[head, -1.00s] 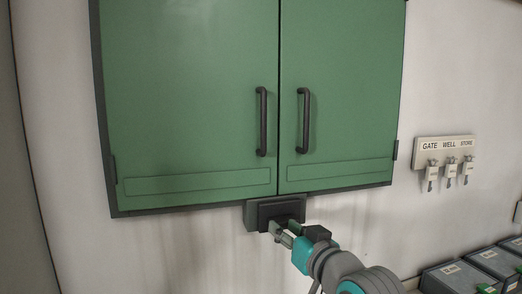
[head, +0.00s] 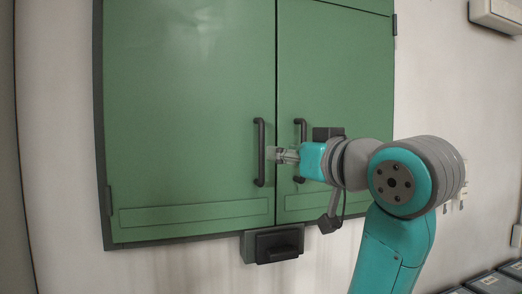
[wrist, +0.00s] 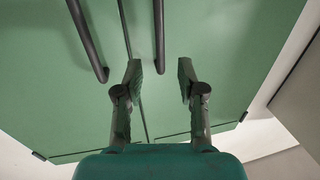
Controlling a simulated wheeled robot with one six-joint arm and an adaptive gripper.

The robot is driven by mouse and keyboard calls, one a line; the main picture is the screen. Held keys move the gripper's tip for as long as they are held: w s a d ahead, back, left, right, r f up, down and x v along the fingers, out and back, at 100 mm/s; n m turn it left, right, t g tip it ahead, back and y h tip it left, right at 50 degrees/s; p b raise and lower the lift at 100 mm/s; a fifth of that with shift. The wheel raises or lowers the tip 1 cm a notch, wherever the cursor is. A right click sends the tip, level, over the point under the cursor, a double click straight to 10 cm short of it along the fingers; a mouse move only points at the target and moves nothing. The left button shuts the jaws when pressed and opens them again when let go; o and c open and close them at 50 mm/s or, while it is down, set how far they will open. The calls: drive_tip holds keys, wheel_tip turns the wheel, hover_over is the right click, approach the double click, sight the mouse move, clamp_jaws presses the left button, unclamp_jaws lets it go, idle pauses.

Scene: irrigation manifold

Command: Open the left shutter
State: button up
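The left shutter (head: 185,110) is a green panel standing shut against the right shutter (head: 335,75). Its black bar handle (head: 259,152) is upright near the centre seam and also shows at upper left in the wrist view (wrist: 86,40). My gripper (head: 273,154) is just right of this handle in the head view and in front of the right handle (head: 300,128). In the wrist view its fingers (wrist: 160,80) are apart with nothing held. The right handle's lower end shows between them, and the left handle is outside the left finger. Contact cannot be told.
A dark latch block (head: 278,245) sits under the shutters at the seam. Hooks with tags (head: 455,200) on the right wall are partly hidden by my arm. Dark bins (head: 495,283) stand at lower right. The space before the left shutter is clear.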

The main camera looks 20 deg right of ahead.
sight(263, 149)
drive_tip(key=w, duration=0.3)
drive_tip(key=w+a, duration=0.1)
drive_tip(key=w, duration=0.2)
drive_tip(key=w+a, duration=0.1)
drive_tip(key=w, duration=0.2)
drive_tip(key=shift+w, duration=0.3)
clamp_jaws()
